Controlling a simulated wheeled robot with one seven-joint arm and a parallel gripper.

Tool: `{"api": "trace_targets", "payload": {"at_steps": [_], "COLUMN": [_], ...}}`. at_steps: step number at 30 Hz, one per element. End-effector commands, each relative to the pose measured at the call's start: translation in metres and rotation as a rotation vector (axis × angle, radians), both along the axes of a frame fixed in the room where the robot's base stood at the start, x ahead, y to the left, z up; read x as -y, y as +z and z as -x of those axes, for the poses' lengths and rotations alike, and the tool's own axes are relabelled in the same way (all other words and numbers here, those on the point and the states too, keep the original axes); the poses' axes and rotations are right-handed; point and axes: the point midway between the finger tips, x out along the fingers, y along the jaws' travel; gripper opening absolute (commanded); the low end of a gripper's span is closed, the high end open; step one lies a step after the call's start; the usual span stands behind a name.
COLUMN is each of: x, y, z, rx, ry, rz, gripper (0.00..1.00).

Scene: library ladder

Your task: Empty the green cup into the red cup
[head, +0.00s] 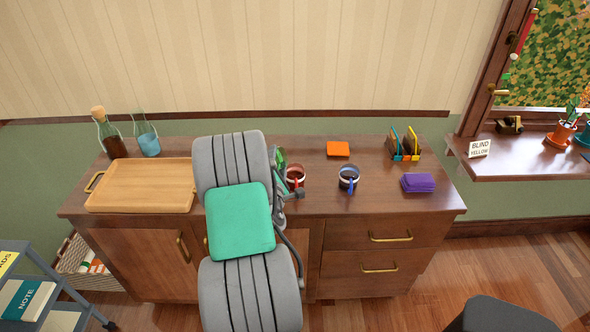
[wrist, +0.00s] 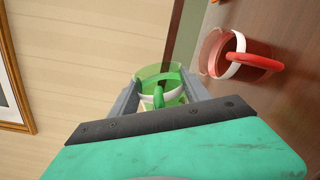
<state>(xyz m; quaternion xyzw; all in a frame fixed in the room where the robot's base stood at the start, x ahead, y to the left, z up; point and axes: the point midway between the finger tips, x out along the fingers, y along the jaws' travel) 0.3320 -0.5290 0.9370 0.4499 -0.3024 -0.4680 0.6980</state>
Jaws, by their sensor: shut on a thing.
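My gripper (wrist: 160,98) is shut on the green cup (wrist: 150,74), which sits between its fingers in the wrist view, with its handle facing me. In the head view my arm hides most of the green cup (head: 281,157), which is above the counter. The red cup (head: 295,171) stands upright on the counter just right of my gripper, partly hidden by it. In the wrist view the red cup (wrist: 262,58) is at the upper right, apart from the green cup. I cannot see the contents of either cup.
A blue cup (head: 348,176) stands right of the red cup on the counter (head: 315,232). A wooden tray (head: 140,186) and two glass bottles are left.

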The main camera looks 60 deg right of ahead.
Motion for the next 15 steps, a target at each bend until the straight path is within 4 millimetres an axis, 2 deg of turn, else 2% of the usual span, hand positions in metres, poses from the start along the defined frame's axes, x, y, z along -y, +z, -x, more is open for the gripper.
{"api": "trace_targets", "payload": {"at_steps": [15], "x": [0.0004], "y": [0.0016], "z": [0.0006], "rx": [0.031], "ry": [0.0], "rz": [-0.011], "gripper": [0.07]}}
